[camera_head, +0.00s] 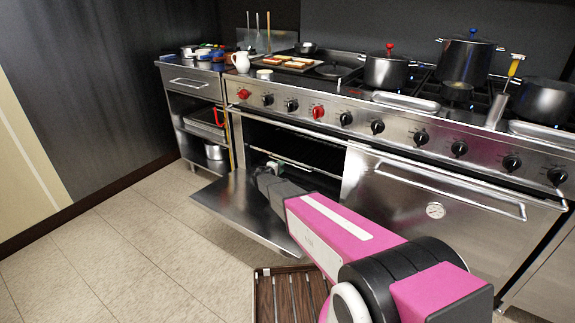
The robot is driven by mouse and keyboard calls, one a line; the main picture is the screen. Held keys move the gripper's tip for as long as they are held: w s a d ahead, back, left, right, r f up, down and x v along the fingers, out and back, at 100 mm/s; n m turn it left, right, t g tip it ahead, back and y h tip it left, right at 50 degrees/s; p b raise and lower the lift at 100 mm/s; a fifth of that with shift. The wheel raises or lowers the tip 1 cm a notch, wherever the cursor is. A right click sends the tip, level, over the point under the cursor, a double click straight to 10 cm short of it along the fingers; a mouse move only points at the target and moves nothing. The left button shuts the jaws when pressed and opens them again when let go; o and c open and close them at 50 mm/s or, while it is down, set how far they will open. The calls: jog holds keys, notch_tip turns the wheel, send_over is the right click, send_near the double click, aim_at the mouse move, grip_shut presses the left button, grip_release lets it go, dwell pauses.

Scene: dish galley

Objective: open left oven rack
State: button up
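The left oven (330,136) is open, with its door (222,203) folded down toward the floor. Inside the dark cavity, the wire oven rack (317,157) shows as thin bars and appears to sit within the oven. My gripper (273,166) is at the oven opening, above the lowered door and close to the rack's front. A light-coloured piece shows at its tip. The fingers are small and partly hidden by my arm, so I cannot tell whether they are open or touch the rack.
The right oven door (435,210) is shut, with a long handle. Pots (387,72) and a griddle with toast (290,63) stand on the range above. A steel side shelf (200,120) stands at left. A slatted wooden item (290,295) lies below my arm. The left floor is clear.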

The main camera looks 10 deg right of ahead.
jog(key=x, duration=0.7)
jog(key=shift+w+d, duration=0.1)
jog(key=shift+w, duration=0.1)
jog(key=shift+s, duration=0.1)
grip_shut()
